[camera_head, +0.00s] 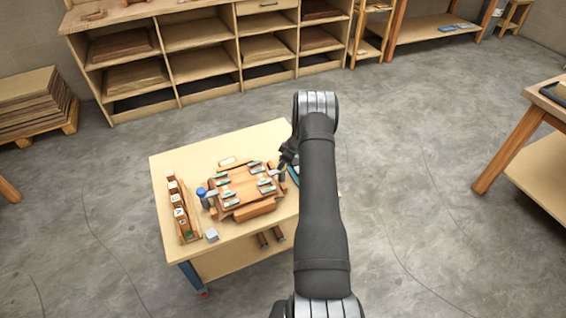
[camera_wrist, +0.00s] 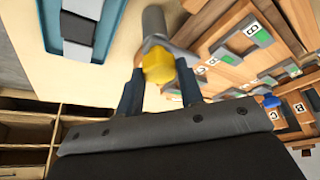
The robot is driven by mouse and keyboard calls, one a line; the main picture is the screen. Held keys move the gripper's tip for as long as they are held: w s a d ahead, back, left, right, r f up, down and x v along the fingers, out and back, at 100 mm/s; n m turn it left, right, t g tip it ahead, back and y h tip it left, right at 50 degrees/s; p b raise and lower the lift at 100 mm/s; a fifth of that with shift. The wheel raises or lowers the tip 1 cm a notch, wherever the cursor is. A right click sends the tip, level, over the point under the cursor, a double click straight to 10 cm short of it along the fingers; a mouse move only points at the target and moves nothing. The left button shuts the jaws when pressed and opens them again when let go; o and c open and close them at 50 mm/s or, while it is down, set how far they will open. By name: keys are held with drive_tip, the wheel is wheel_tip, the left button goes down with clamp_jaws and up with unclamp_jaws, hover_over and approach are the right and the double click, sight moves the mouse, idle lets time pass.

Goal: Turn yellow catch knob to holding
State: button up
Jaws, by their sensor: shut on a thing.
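The yellow catch knob (camera_wrist: 158,65) sits between the two fingers of my gripper (camera_wrist: 160,92) in the wrist view. The fingers are shut on it. A grey rounded post or bracket (camera_wrist: 154,22) shows just beyond the knob, beside the wooden lamination jig (camera_wrist: 220,72). In the head view, the wooden jig (camera_head: 243,187) with several green-and-grey clamps lies on the table, and my gripper (camera_head: 284,167) is at its right side. There the knob is mostly hidden by my arm and too small to read. The knob's turn angle cannot be told.
A blue knob (camera_head: 201,192) stands at the jig's left side. A wooden rack (camera_head: 190,232) with labelled pieces stands on the table's left, with a small grey block (camera_head: 211,235) near it. A blue-rimmed tray (camera_wrist: 52,35) lies beside the gripper. The table's back left is clear.

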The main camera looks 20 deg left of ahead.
drive_tip(key=shift+d, duration=0.1)
idle(0.3)
drive_tip(key=o, duration=1)
drive_tip(key=v, duration=1.7)
drive_tip(key=shift+r, duration=0.25)
drive_tip(key=x, duration=1.7)
drive_tip(key=shift+f, duration=0.25)
